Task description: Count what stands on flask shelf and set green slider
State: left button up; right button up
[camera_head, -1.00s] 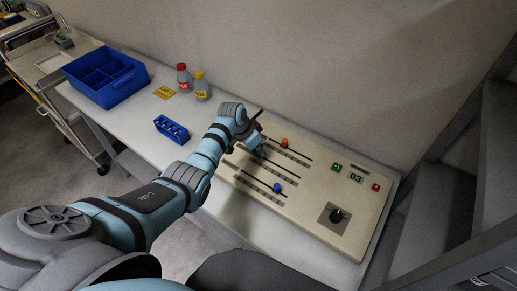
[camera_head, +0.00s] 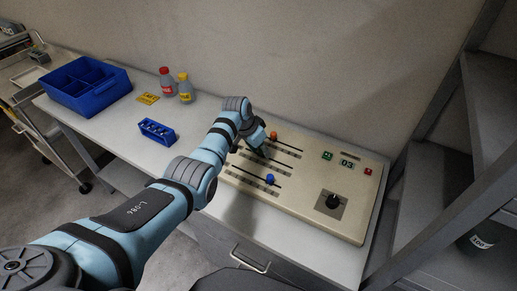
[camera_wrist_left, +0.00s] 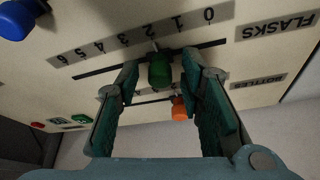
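A beige panel (camera_head: 297,198) lies on the table with several slots. My left gripper (camera_head: 258,152) is over its middle slot. In the left wrist view the green slider knob (camera_wrist_left: 160,70) stands between the open fingers (camera_wrist_left: 165,88), with a gap on either side. The knob is near the 2 of the scale beside the upside-down word FLASKS. The orange knob (camera_head: 274,135) and blue knob (camera_head: 270,179) sit on other slots. At right, a grey shelf unit (camera_head: 440,205) holds a dark, partly cut-off container (camera_head: 478,243) low down. My right gripper is out of view.
A blue bin (camera_head: 85,88), a blue rack (camera_head: 157,131) and two bottles (camera_head: 166,84) stand at left. A wall is behind.

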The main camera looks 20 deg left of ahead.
pick_arm(q)
jog(key=shift+d, duration=0.1)
jog(key=v, duration=1.2)
